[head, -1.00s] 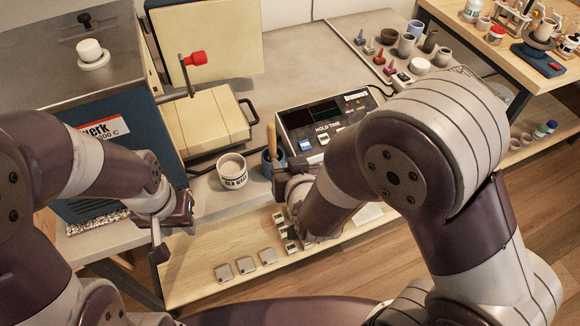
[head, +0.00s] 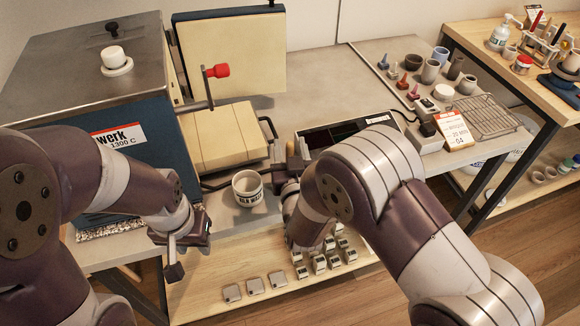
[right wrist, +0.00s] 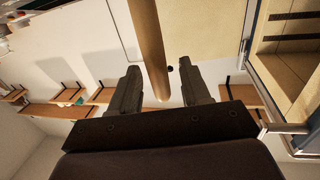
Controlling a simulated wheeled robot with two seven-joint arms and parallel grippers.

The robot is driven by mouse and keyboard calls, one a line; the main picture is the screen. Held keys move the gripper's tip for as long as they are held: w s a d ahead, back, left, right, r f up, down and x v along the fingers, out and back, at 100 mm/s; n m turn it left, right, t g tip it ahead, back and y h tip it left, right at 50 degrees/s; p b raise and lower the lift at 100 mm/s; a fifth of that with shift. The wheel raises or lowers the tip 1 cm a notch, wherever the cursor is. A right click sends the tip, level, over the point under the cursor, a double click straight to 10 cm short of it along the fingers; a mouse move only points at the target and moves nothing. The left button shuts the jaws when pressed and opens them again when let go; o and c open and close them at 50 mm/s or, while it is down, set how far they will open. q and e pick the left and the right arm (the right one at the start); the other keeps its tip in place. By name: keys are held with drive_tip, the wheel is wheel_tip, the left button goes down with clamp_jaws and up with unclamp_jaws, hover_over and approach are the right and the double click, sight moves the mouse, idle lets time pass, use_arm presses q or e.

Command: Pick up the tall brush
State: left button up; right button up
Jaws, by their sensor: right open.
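In the right wrist view a round wooden handle (right wrist: 149,45), apparently the tall brush's, runs down between the fingers of my right gripper (right wrist: 158,80). The fingers are apart, with a visible gap on each side of the handle. In the head view my right gripper (head: 291,172) is right of the white lettered mug (head: 248,188).
The blue kiln (head: 135,175) stands left, with an open cream-lined door (head: 230,55). A control box (head: 345,132) sits behind my right arm. Pots and a wire rack (head: 487,115) are at the back right.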

drive_tip(key=shift+w, duration=0.15)
drive_tip(key=shift+c, duration=1.2)
clamp_jaws()
